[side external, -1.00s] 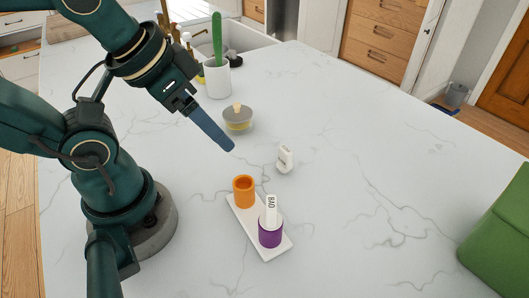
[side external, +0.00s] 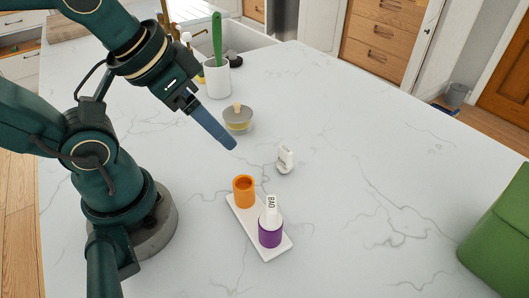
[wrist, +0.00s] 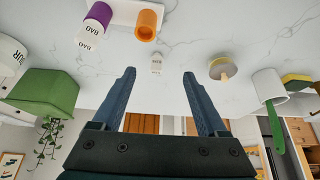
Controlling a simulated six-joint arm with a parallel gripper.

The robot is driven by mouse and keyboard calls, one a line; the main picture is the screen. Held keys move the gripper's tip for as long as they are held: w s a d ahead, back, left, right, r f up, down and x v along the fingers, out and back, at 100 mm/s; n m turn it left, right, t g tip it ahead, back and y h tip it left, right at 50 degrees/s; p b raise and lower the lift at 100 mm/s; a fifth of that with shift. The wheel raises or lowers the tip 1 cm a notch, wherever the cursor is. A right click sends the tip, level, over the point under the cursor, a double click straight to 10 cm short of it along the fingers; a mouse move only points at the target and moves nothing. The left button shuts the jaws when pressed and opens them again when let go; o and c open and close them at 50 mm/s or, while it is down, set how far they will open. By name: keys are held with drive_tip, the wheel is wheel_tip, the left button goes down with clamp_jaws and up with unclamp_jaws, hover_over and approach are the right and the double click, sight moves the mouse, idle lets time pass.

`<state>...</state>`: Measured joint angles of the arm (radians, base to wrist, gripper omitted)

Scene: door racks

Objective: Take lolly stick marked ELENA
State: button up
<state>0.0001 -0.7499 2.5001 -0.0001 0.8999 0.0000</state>
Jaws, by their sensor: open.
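No stick that I can read as ELENA shows. A white stick marked BAO (side external: 271,207) stands upright in a purple cup (side external: 270,235); both also show in the wrist view, the stick (wrist: 87,38) and the cup (wrist: 98,14). An orange cup (side external: 243,192) beside it looks empty. Both cups sit on a white rack (side external: 280,248). A small white piece (side external: 285,158) with dark marks too small to read stands on the counter behind the rack. My gripper (side external: 233,147) is open and empty above the counter; its two fingers (wrist: 159,75) are spread apart in the wrist view.
A green object (side external: 500,240) is at the right edge. The white marble counter (side external: 370,180) is clear between them.

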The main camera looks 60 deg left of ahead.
idle(0.7)
drive_tip(key=g, duration=0.2)
hover_over(286, 149)
drive_tip(key=s, duration=0.1)
wheel_tip(286, 149, down, 2)
drive_tip(key=f, duration=0.1)
drive_tip(key=shift+g, duration=0.9)
drive_tip(key=f, duration=0.4)
drive_tip(key=shift+w+f, duration=0.2)
drive_tip(key=shift+f, duration=0.15)
drive_tip(key=shift+w+f, duration=0.2)
drive_tip(key=shift+f, duration=1.1)
drive_tip(key=shift+w+f, duration=0.15)
drive_tip(key=shift+f, duration=1.1)
clamp_jaws()
